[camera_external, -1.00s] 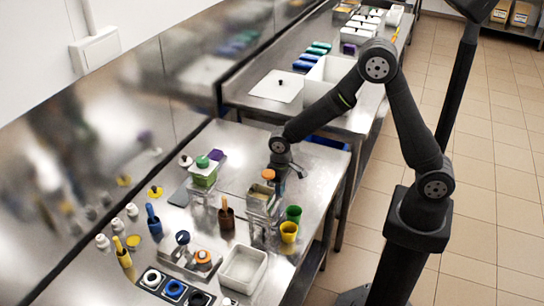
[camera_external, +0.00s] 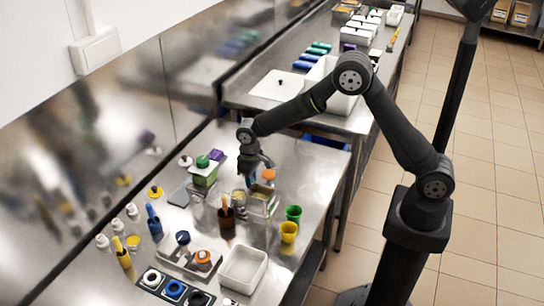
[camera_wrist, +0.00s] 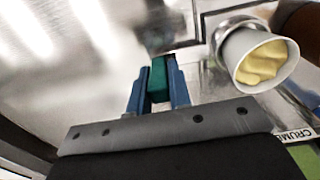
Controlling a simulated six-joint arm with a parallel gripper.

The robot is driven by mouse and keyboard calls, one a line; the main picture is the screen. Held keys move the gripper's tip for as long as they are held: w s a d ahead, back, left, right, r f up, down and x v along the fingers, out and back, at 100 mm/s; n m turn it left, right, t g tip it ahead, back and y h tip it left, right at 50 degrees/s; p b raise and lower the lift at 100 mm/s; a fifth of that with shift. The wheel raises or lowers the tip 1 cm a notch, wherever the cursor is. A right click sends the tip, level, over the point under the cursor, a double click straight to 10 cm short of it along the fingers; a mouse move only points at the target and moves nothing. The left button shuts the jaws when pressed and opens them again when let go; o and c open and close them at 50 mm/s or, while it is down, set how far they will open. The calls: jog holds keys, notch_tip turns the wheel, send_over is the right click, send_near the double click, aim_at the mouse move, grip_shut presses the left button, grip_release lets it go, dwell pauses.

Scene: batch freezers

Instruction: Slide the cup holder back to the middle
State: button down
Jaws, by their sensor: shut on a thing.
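My gripper (camera_external: 252,170) reaches down over the metal dispensing stand (camera_external: 263,203) on the steel counter. In the wrist view my gripper (camera_wrist: 158,75) has its blue fingers shut on a green block (camera_wrist: 159,78), which looks like the handle of the cup holder; the join is not clear. The cup holder (camera_wrist: 232,24) shows as a metal ring around a white cup (camera_wrist: 240,75) holding yellow ice cream (camera_wrist: 263,63). The cup is to the right of my fingers. In the external view the holder (camera_external: 239,196) is small, at the stand's left side.
A brown container (camera_external: 226,226) with a scoop stands close in front of the holder. Green (camera_external: 293,213) and yellow (camera_external: 289,231) cups stand right of the stand. A white tray (camera_external: 243,269) is nearer the front. A green-lidded container (camera_external: 203,172) is to the left.

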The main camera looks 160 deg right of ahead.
jog(key=shift+d, duration=0.1)
jog(key=c, duration=1.3)
grip_release()
jog(key=shift+r, duration=0.1)
notch_tip(320, 180, up, 17)
jog(key=shift+r, duration=0.1)
notch_tip(320, 180, down, 18)
jog(key=shift+r, duration=0.25)
jog(key=shift+a, duration=0.2)
